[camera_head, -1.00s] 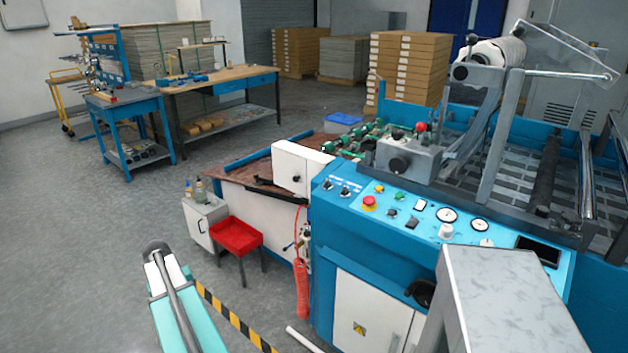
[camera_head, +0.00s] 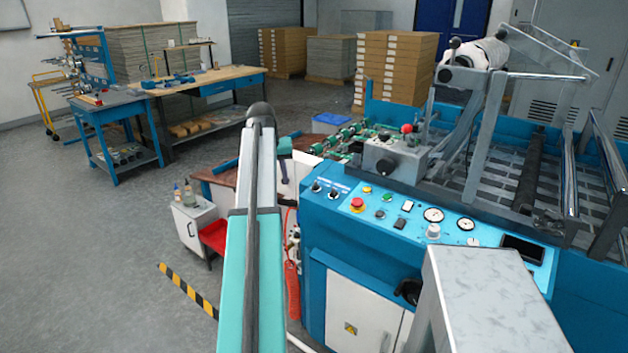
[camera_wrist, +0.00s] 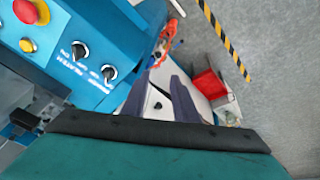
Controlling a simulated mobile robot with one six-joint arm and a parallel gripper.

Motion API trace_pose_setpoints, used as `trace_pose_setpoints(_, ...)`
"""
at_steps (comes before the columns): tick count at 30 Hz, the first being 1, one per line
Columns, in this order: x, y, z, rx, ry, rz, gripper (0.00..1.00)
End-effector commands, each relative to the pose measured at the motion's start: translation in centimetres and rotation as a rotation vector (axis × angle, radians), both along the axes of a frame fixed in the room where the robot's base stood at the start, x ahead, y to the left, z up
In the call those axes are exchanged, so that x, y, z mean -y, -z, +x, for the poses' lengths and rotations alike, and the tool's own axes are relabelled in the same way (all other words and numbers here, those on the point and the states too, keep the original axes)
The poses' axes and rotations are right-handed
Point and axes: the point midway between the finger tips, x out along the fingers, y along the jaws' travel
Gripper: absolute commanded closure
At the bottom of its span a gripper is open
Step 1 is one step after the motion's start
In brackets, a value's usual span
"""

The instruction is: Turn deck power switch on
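The blue control panel (camera_head: 400,218) of the machine stands right of my arm in the head view. At its left end are two black rotary switches, a left one (camera_head: 316,187) and a right one (camera_head: 333,193), with small lettering beside them. In the wrist view both switches show at upper left, an upper one (camera_wrist: 79,50) and a lower one (camera_wrist: 109,72). Their lettering is too blurred to tell which is deck power, and their setting is unclear. My gripper (camera_wrist: 160,82) is open and empty, apart from the switches, which lie to its upper left in the wrist view.
A red emergency button (camera_head: 357,203) sits right of the switches, with more buttons and gauges beyond. Open floor lies to the left.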

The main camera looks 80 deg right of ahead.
Motion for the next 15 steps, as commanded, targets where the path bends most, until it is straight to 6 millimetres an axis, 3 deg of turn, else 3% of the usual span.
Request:
trace_pose_setpoints(1, 0.9, -2.2, -2.1, 0.003, 0.031, -0.017, 0.73)
trace_pose_setpoints(6, 2.0, -6.7, -7.1, 0.005, 0.101, -0.055, 0.73)
trace_pose_setpoints(10, 2.2, -8.2, -9.0, 0.006, 0.127, -0.068, 0.73)
trace_pose_setpoints(15, 2.2, -8.6, -9.5, 0.005, 0.133, -0.072, 0.73)
